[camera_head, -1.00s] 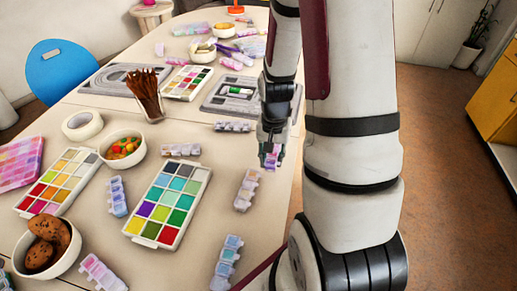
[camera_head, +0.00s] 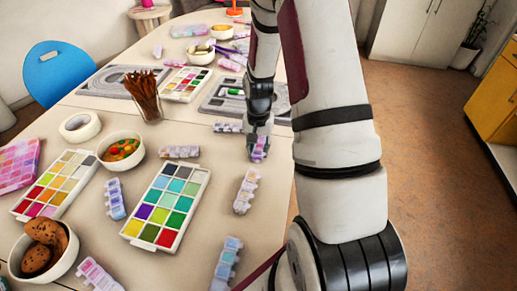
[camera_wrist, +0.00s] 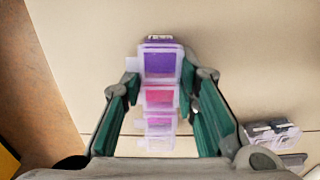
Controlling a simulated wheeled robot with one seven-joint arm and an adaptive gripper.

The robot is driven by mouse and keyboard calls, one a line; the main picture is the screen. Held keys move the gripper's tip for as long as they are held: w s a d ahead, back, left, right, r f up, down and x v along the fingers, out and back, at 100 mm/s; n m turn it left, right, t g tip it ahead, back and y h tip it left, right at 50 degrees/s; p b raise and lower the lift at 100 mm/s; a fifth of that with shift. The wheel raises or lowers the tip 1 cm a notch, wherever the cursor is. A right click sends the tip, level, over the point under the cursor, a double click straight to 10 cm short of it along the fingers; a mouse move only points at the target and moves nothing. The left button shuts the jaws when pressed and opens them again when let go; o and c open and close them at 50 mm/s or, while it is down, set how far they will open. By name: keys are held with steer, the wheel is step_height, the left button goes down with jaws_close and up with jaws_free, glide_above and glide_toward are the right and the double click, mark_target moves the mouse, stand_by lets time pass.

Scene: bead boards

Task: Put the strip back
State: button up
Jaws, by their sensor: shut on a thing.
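My gripper (camera_head: 257,146) is shut on a strip (camera_head: 260,152) of small translucent boxes at the table's right side. In the wrist view the strip (camera_wrist: 160,95) lies lengthwise between the two fingers (camera_wrist: 160,115), with a purple box at the far end and pink boxes behind it. The strip is over the table near its right edge; I cannot tell whether it touches the top. Other similar strips lie on the table: one (camera_head: 246,190) below the gripper in the picture, one (camera_head: 227,126) just left of it, and one (camera_head: 180,152) further left.
A paint palette (camera_head: 167,207) lies left of the gripper. Grey bead boards (camera_head: 214,104) lie further back. A cup of brown sticks (camera_head: 146,100), a bowl of colourful pieces (camera_head: 121,149) and a bowl of cookies (camera_head: 70,262) also stand there. Bare tabletop (camera_head: 215,175) shows between the strips.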

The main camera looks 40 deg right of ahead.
steer(key=shift+f, duration=0.1)
steer(key=o, duration=1.1)
steer(key=shift+o, duration=0.2)
